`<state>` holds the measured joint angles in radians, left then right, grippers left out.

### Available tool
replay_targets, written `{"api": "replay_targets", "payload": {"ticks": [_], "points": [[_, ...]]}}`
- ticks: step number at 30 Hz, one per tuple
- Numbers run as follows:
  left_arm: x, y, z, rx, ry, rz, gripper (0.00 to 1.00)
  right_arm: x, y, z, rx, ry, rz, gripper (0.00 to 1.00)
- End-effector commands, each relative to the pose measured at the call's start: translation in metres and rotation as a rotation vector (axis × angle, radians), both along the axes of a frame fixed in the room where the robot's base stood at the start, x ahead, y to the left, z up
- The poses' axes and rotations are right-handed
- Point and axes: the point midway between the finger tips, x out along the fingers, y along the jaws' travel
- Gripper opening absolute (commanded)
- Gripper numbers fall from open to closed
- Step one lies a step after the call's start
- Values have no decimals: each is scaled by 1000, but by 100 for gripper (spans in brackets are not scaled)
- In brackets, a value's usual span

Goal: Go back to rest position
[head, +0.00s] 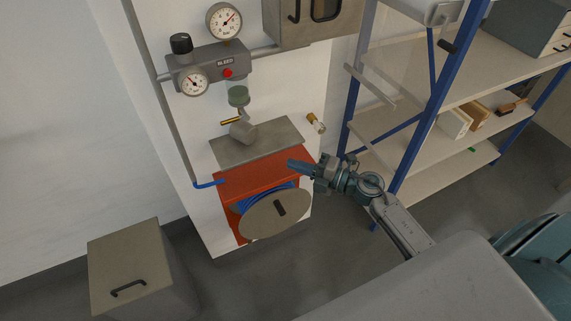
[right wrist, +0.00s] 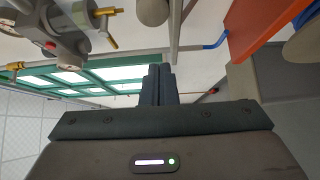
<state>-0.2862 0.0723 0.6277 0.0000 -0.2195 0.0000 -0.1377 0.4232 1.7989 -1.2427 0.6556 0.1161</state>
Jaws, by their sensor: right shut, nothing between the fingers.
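My right gripper (head: 298,167) is in the head view, to the right of centre, in front of the upper right part of the orange-red cabinet. Its fingers point left and are shut with nothing between them. In the right wrist view the closed fingers (right wrist: 158,84) show as one dark block. My left gripper is not in view.
A grey regulator block (head: 207,67) with gauges is on the wall above the orange-red cabinet (head: 233,183), whose front holds a hose reel (head: 275,212). A blue-framed shelf (head: 440,80) stands at right. A beige box (head: 130,262) sits at lower left.

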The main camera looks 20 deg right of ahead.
Motion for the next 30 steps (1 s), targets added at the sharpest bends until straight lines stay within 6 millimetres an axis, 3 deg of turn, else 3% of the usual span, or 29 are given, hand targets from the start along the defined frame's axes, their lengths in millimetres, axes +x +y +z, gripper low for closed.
{"api": "replay_targets", "payload": {"ticks": [7,20,23,25,30], "points": [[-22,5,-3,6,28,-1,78,-3,-3,1,-1,-1,1,0],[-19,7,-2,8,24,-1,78,-2,-6,-5,16,15,-14,0],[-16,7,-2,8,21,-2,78,3,-19,-33,91,81,-84,0],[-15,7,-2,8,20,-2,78,6,-35,-68,175,163,-176,0],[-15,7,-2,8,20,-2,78,-10,-80,-185,400,420,-466,0]]}}
